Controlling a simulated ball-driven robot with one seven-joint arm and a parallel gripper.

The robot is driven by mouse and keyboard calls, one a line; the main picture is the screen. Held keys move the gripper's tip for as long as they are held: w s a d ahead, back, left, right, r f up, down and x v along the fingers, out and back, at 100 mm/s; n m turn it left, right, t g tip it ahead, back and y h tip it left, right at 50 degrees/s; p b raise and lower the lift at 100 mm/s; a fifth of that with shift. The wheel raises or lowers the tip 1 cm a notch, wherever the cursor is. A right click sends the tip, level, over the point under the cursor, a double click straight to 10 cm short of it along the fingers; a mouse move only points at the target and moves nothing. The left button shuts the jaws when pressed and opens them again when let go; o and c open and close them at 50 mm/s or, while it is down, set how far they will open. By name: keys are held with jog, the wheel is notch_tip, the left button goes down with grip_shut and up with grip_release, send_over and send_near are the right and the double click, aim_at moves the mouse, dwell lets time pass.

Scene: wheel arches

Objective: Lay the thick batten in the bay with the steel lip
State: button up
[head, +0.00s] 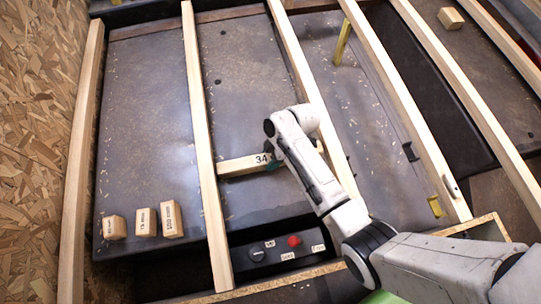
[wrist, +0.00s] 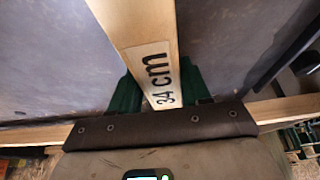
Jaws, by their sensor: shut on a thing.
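My gripper (head: 270,160) is shut on a pale wooden batten (head: 238,166) marked "34 cm". In the wrist view the batten (wrist: 150,35) runs away from me between the green fingers (wrist: 158,88). In the head view it lies crosswise over the second bay from the left, its left end close to the wooden rail (head: 203,140). I cannot tell whether it touches the rail or the bay floor.
Three short labelled wood blocks (head: 146,222) stand at the near end of the left bay. A control box (head: 280,253) with a red button is at the second bay's near end. Yellow pieces (head: 342,42) and a small block (head: 450,18) are farther right. Long rails divide the bays.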

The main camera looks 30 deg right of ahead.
dwell(0.3)
jog(key=o, duration=1.4)
jog(key=p+v, duration=0.4)
jog(key=v, duration=0.6)
jog(key=shift+d+r, duration=0.2)
jog(key=shift+r, duration=0.15)
